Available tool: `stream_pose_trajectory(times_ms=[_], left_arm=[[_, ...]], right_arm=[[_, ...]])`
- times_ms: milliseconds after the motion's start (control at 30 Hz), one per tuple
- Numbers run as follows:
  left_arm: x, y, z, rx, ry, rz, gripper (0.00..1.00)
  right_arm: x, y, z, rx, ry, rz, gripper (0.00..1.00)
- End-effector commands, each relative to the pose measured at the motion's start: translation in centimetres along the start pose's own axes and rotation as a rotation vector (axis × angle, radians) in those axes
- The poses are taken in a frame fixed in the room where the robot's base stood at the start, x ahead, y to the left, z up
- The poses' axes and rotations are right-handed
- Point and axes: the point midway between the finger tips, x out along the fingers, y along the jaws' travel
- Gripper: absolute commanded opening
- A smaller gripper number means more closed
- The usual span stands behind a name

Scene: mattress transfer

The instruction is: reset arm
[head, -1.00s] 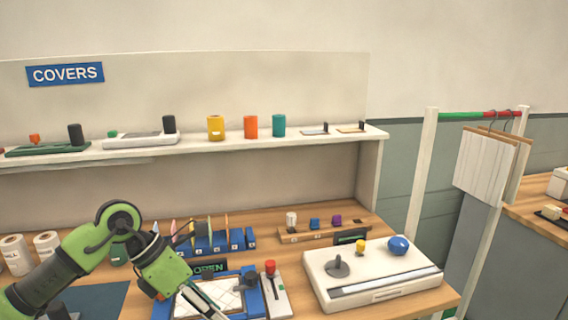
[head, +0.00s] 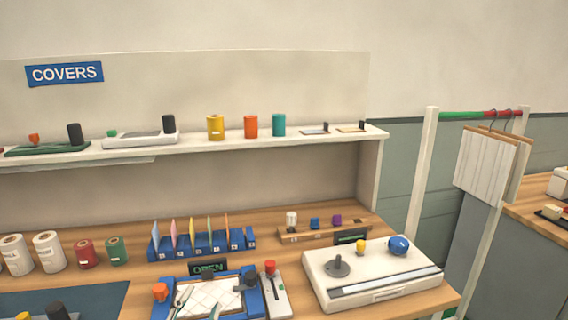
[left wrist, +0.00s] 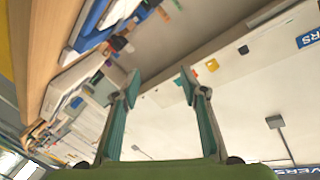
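My left gripper is open and empty in the left wrist view (left wrist: 160,87), its two teal fingers well apart with nothing between them. In the head view only what look like its fingertips (head: 198,306) show at the bottom edge, in front of the blue-framed tray (head: 262,303) with a white quilted pad (head: 212,291). The rest of the left arm is out of the head view. My right gripper is in neither current view.
The wooden bench holds a blue rack (head: 203,246) of coloured cards, several rolls (head: 48,251), a green "OPEN" display (head: 208,267) and a white device (head: 372,273) with a blue knob. A shelf (head: 230,144) runs above. A rail with hanging panels (head: 487,165) stands at right.

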Motion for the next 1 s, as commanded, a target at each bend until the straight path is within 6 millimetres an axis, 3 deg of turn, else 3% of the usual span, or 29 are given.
stream_pose_trajectory(times_ms=[33, 100, 200, 300, 500, 700, 1000], left_arm=[[-1.5, 1.4, 3.6, -0.072, -0.126, 0.038, 0.40], [-4.0, 3.3, 7.9, -0.156, -0.291, 0.092, 0.40], [-8.2, 6.1, 12.9, -0.254, -0.504, 0.170, 0.40], [-12.4, 8.5, 16.1, -0.325, -0.670, 0.238, 0.40], [-19.7, 11.9, 19.6, -0.418, -0.918, 0.349, 0.40], [-26.0, 14.4, 21.3, -0.481, -1.109, 0.445, 0.40], [-23.3, 19.7, 28.1, -0.467, -1.131, 0.457, 0.40]], right_arm=[[0.0, 0.0, 0.0, 0.000, 0.001, 0.000, 0.29], [0.0, 0.0, -0.1, 0.000, 0.001, 0.000, 0.29], [0.0, 0.0, -0.1, 0.000, 0.001, 0.000, 0.29], [0.0, 0.0, -0.1, 0.000, 0.002, 0.000, 0.29], [0.0, 0.0, -0.1, 0.000, 0.002, 0.001, 0.29], [0.0, 0.1, -0.1, 0.000, 0.002, 0.001, 0.29], [0.0, 0.1, -0.2, 0.000, 0.003, 0.001, 0.29]])
